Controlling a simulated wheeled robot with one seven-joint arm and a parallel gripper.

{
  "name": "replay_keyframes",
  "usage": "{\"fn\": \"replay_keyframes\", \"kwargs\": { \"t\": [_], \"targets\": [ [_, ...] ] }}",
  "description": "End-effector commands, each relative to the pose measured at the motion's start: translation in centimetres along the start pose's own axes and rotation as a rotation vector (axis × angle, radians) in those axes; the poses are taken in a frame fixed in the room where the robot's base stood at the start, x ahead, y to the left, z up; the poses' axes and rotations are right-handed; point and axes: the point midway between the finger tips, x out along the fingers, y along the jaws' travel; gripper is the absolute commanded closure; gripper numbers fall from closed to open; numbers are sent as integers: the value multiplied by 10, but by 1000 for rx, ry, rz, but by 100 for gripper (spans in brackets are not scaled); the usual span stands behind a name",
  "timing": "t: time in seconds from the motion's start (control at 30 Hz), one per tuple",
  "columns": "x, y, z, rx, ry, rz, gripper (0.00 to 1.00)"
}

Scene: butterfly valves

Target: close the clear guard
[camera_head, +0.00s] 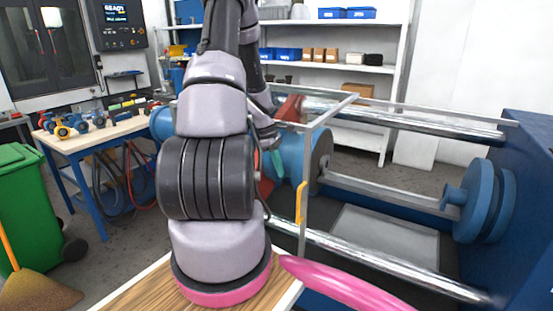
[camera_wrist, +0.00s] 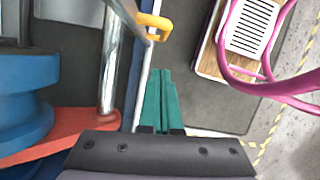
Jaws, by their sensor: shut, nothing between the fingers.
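The clear guard (camera_head: 306,165) shows as a see-through panel with a thin grey frame, standing across the blue machine. A yellow handle (camera_head: 301,203) is fixed to its near upright edge. In the wrist view the handle (camera_wrist: 155,25) is at the top centre, on the pale frame bar. My gripper (camera_head: 277,165) has green fingers and is beside the guard frame, partly hidden by my arm. In the wrist view my gripper (camera_wrist: 162,72) is shut and empty. Its tips are just right of the frame bar, below the handle in the picture. I cannot tell whether they touch the bar.
Polished rails (camera_head: 385,260) and a blue flanged part (camera_head: 480,200) lie to the right of the guard. A red part (camera_wrist: 60,135) and a blue round part (camera_wrist: 25,90) are left of my fingers. A workbench (camera_head: 95,138) with valves and a green bin (camera_head: 35,200) stand at left.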

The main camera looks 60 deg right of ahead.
Motion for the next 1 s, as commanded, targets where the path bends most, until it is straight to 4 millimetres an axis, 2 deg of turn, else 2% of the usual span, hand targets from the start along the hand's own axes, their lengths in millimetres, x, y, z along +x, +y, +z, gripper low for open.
{"fn": "replay_keyframes", "kwargs": {
  "t": [0.03,0.13,0.3,0.5,1.0],
  "targets": [
    [13,-1,0,-2,-2,-5,100],
    [32,-2,0,-1,-2,-4,100],
    [42,0,24,3,0,0,100],
    [47,0,34,0,0,0,100],
    [48,3,38,1,0,0,100]
  ]
}}
